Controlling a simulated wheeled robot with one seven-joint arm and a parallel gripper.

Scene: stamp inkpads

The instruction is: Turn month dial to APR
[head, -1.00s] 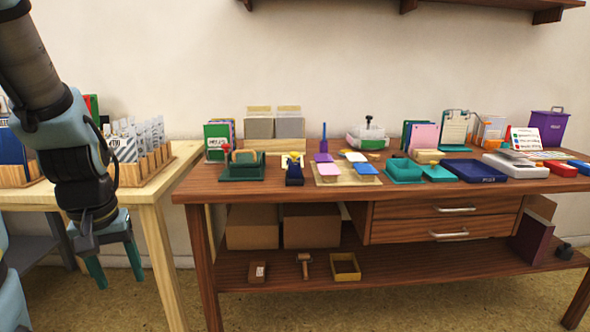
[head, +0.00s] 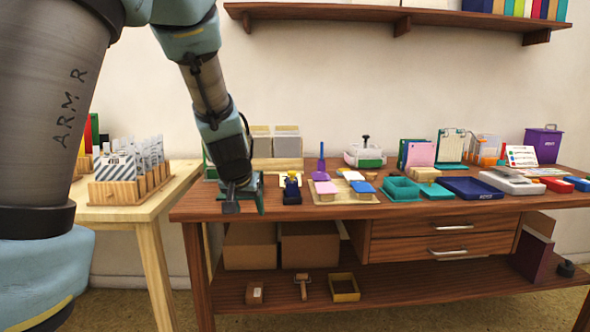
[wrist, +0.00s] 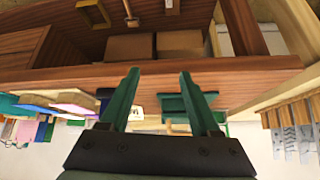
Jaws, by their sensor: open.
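My gripper (head: 244,200) is open and empty, over the front left part of the dark wooden table (head: 420,214).
A cork mat (head: 345,197) with coloured pads lies right of the blue stamp. Teal trays (head: 402,190) and a navy tray (head: 471,187) lie further right. A pale table with a wooden card rack (head: 118,190) stands left. A wall shelf (head: 380,16) hangs above.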

